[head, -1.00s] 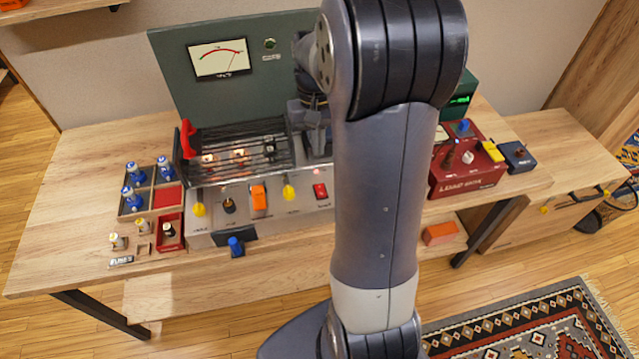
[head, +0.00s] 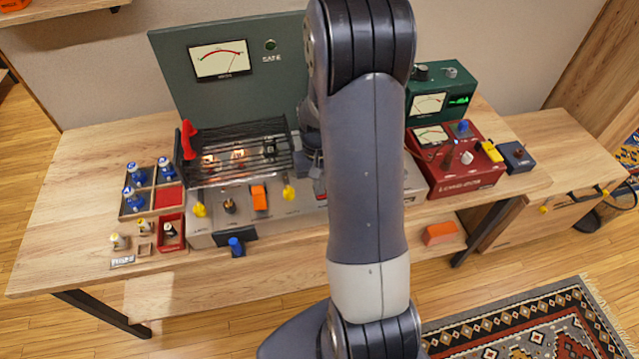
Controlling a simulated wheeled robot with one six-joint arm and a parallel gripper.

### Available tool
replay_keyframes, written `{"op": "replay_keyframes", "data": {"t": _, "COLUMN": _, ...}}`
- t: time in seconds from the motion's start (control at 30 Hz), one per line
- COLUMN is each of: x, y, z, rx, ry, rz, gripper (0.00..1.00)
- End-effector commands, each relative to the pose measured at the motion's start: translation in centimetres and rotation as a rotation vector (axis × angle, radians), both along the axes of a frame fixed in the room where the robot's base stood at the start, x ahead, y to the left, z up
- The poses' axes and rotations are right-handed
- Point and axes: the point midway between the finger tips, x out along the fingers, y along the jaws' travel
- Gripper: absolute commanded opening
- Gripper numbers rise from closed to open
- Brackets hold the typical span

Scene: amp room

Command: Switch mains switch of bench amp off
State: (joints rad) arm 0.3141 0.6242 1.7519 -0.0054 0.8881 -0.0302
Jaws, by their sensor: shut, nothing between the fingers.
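The bench amp is a grey chassis (head: 225,232) with a tall green back panel (head: 290,50), a meter (head: 220,60) and a wire cage over glowing tubes. Its front panel carries yellow knobs (head: 199,209), a dark knob (head: 229,206) and an orange switch (head: 259,197). A sliver of a red switch (head: 321,194) shows at the right of the panel, at the edge of my arm. Its position cannot be read. My gripper (head: 314,168) is shut and empty, partly hidden behind my arm, just above that red switch. I cannot tell whether it touches.
A red box (head: 463,180) and a green instrument (head: 428,103) stand at the right of the wooden bench (head: 85,200). A sectioned tray (head: 127,210) with blue-topped parts lies at the left. A blue object (head: 236,246) sits at the front edge. My arm covers the amp's right end.

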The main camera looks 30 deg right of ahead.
Motion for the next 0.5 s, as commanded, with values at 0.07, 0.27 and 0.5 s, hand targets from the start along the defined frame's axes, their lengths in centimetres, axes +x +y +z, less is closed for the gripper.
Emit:
{"op": "replay_keyframes", "data": {"t": 0.07, "x": 0.0, "y": 0.0, "z": 0.0, "rx": 0.0, "ry": 0.0, "rz": 0.0, "gripper": 0.0}}
{"op": "replay_keyframes", "data": {"t": 0.27, "x": 0.0, "y": 0.0, "z": -0.5, "rx": 0.0, "ry": 0.0, "rz": 0.0, "gripper": 0.0}}
{"op": "replay_keyframes", "data": {"t": 0.5, "x": -0.2, "y": 0.1, "z": -0.8, "rx": 0.0, "ry": -0.001, "rz": 0.0, "gripper": 0.0}}
